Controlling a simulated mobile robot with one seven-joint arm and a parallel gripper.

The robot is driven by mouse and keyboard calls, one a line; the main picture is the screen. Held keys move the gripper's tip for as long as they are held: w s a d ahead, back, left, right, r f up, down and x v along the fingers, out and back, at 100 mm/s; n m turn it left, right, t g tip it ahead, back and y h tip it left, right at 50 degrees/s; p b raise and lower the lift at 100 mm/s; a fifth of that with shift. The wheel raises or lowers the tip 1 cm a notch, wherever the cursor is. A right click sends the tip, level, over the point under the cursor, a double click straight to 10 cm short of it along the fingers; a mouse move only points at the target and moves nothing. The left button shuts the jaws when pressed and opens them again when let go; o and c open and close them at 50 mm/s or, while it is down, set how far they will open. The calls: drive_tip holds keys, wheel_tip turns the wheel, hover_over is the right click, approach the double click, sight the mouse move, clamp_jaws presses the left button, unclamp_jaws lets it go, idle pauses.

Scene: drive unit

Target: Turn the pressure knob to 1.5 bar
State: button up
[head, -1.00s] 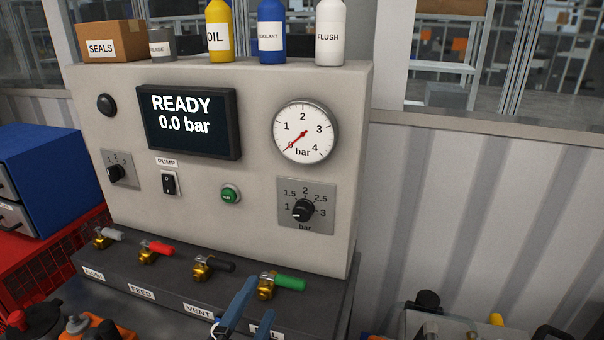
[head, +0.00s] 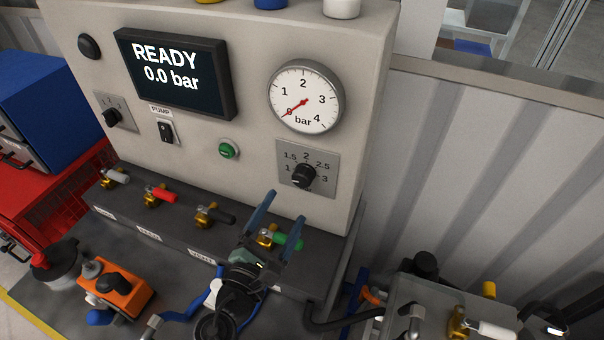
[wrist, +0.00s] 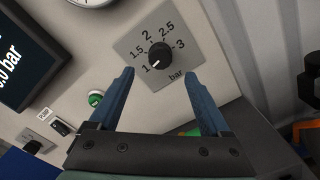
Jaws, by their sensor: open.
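The black pressure knob (head: 304,175) sits on a grey plate (head: 328,160) marked 1, 1.5, 2, 2.5, 3 and bar. In the wrist view, the knob (wrist: 159,56) shows a white pointer line toward the 1 mark. My gripper (head: 281,206) is open and empty, below and in front of the knob. In the wrist view, its two blue fingers (wrist: 158,75) stand apart, with the knob ahead between and beyond their tips. They do not touch it. The gauge (head: 306,97) has its red needle at 0. The display (head: 172,75) reads READY 0.0 bar.
Valve handles in grey, red (head: 160,194), black and green (head: 288,241) stand on the ledge below the panel. A green button (head: 228,149) and a pump switch (head: 166,132) are left of the knob. An orange device (head: 117,288) lies at lower left.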

sight(301, 182)
drive_tip(key=p+x, duration=0.1)
drive_tip(key=x, duration=0.8)
drive_tip(key=shift+w+d, duration=0.1)
clamp_jaws()
drive_tip(key=shift+f, duration=0.1)
